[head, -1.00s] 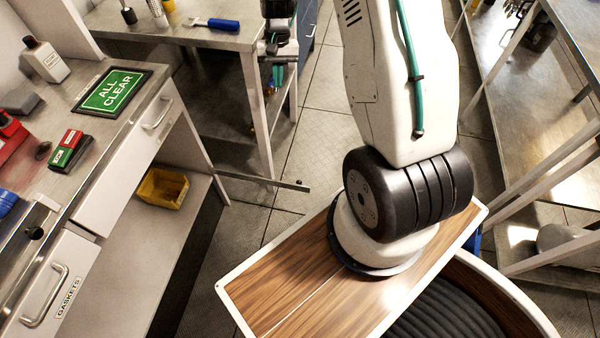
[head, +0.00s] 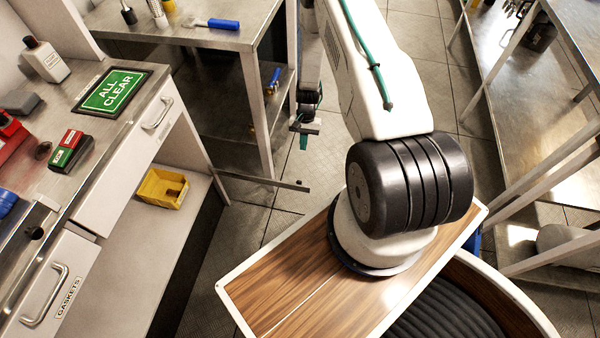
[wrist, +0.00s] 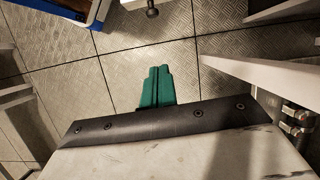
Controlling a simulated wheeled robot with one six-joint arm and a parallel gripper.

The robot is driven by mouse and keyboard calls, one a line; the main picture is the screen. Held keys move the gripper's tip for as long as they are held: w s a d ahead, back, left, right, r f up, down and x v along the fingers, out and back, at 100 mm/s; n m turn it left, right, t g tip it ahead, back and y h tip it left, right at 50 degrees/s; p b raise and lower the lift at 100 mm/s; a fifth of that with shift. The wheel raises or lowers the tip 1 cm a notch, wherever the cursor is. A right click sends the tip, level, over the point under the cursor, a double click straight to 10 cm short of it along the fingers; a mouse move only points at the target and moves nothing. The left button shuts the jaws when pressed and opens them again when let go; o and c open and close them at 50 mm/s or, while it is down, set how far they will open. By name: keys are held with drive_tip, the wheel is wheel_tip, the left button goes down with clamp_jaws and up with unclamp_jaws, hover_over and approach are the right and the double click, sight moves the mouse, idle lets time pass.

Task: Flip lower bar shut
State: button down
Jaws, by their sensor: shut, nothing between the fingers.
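The lower bar (head: 262,181) is a thin dark metal bar in the head view. It sticks out from the lower edge of the left cabinet into the aisle, with a small knob at its free end. My gripper (head: 303,142) hangs beyond the bar's free end, apart from it in the picture. In the wrist view its green fingers (wrist: 157,86) are shut together with nothing between them. A dark round knob (wrist: 152,12) shows at the top edge of the wrist view; I cannot tell for sure that it belongs to the bar.
The left cabinet's open shelf holds a yellow bin (head: 163,188). A metal worktable (head: 190,35) with a white leg (head: 257,115) stands behind, close to my gripper. A steel bench (head: 535,130) stands on the right. The tiled floor between is clear.

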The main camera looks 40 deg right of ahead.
drive_tip(key=s+a+f, duration=0.5)
drive_tip(key=f, duration=0.4)
drive_tip(key=shift+a+f, duration=0.25)
drive_tip(key=shift+a, duration=0.15)
